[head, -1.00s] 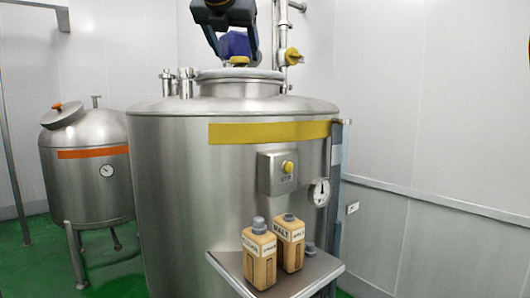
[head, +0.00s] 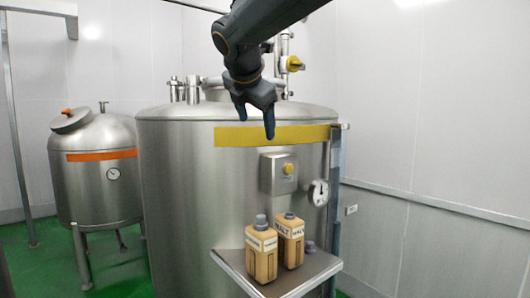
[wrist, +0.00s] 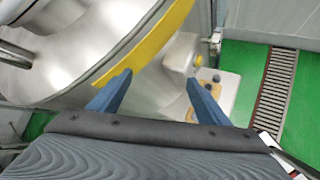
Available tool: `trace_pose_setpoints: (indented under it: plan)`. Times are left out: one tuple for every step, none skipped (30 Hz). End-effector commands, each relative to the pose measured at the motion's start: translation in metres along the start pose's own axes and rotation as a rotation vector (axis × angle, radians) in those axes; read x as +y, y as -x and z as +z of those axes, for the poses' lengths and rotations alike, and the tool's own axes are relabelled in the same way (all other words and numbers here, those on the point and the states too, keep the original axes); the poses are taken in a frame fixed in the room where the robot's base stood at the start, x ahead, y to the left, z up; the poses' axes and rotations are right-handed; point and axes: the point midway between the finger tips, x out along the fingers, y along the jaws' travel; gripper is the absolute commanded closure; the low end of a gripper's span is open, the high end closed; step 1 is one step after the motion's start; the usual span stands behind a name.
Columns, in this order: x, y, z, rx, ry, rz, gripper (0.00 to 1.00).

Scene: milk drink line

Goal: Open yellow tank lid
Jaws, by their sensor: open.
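The yellow tank is the large steel tank (head: 190,200) with a yellow band (head: 230,137) near its top edge. The hatch on its top (head: 213,94) is partly behind my arm, and I cannot see its lid or whether it is open. In the wrist view a round steel rim (wrist: 58,60) shows at the left on the tank top, with the yellow band (wrist: 135,57) beside it. My gripper (head: 255,128) is open and empty, with its blue fingers pointing down near the yellow band. In the wrist view its fingertips (wrist: 160,80) are spread apart.
A control box (head: 268,182) with a yellow button (head: 288,168) and a gauge (head: 320,193) are on the tank front. Two bottles (head: 262,255) (head: 290,242) stand on a shelf (head: 296,282) below. A smaller orange-banded tank (head: 95,190) stands at the left. Pipes (head: 283,60) rise behind.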

Motion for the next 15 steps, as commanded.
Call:
trace_pose_setpoints:
  plan:
    - [-0.007, -0.006, -0.004, 0.01, -0.025, -0.01, 0.3]
    - [-0.011, -0.009, -0.006, 0.015, -0.041, -0.016, 0.3]
    - [-0.015, -0.013, -0.009, 0.022, -0.064, -0.022, 0.3]
    - [-0.019, -0.016, -0.012, 0.028, -0.08, -0.028, 0.3]
    - [-0.023, -0.019, -0.014, 0.033, -0.098, -0.033, 0.3]
    - [-0.027, -0.023, -0.016, 0.04, -0.12, -0.039, 0.3]
    - [-0.031, -0.026, -0.018, 0.044, -0.136, -0.045, 0.3]
    - [-0.034, -0.029, -0.02, 0.048, -0.15, -0.05, 0.3]
    - [-0.038, -0.032, -0.022, 0.054, -0.17, -0.056, 0.3]
    - [-0.041, -0.034, -0.024, 0.057, -0.183, -0.06, 0.3]
    - [-0.044, -0.036, -0.026, 0.061, -0.195, -0.065, 0.3]
    - [-0.047, -0.038, -0.028, 0.065, -0.211, -0.07, 0.3]
    - [-0.049, -0.04, -0.029, 0.068, -0.22, -0.073, 0.3]
    - [-0.051, -0.041, -0.03, 0.069, -0.229, -0.075, 0.3]
    - [-0.053, -0.043, -0.031, 0.071, -0.239, -0.078, 0.3]
